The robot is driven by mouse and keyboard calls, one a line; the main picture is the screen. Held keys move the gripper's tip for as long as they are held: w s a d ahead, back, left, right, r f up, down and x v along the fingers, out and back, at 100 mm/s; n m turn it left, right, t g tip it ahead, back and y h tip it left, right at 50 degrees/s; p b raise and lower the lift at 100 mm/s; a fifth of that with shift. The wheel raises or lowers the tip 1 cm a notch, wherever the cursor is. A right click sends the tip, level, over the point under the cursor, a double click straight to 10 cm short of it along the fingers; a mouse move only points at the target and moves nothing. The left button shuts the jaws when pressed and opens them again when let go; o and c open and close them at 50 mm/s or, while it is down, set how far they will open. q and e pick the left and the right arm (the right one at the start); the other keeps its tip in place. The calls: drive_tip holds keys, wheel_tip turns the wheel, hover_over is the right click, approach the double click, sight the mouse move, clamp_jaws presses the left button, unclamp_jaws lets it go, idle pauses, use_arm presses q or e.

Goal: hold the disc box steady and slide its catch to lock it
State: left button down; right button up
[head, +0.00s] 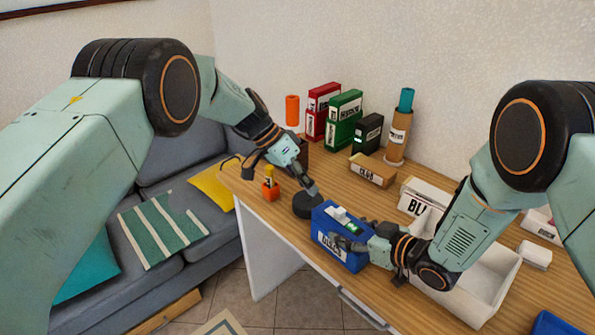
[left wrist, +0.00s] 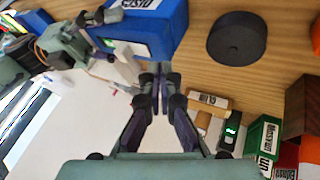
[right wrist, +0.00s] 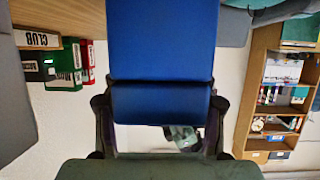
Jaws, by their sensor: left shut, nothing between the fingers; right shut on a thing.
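The blue disc box (head: 345,258), with a white "DISCS" label, stands near the front edge of the wooden desk. A white and green strip, seemingly its catch (head: 345,219), lies on top. My right gripper (head: 346,242) is shut on the disc box, which fills the space between its fingers in the right wrist view (right wrist: 162,50). My left gripper (head: 313,191) is shut and empty, just above and behind the box's left end. In the left wrist view its closed fingertips (left wrist: 160,70) are apart from the disc box (left wrist: 150,38).
A black round disc (head: 306,205) lies just left of the box. An orange block with a yellow top (head: 270,187) stands further left. An open white bin (head: 490,300) is to the right. A "CLUB" box (head: 372,170), binders (head: 343,120) and a cardboard tube (head: 397,138) stand behind.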

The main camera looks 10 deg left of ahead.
sight(339, 212)
use_arm(q)
drive_tip(key=d, duration=0.1)
drive_tip(key=s+d+f, duration=0.1)
drive_tip(key=d, duration=0.1)
drive_tip(key=shift+s+d+f, duration=0.1)
drive_tip(key=shift+s+f, duration=0.2)
drive_tip(key=shift+f, duration=0.1)
drive_tip(key=shift+s+d, duration=0.5)
drive_tip(key=shift+d, duration=0.1)
drive_tip(key=shift+s+d, duration=1)
drive_tip(key=shift+d, duration=0.25)
drive_tip(key=shift+a, duration=0.1)
use_arm(e)
drive_tip(key=shift+a, duration=0.1)
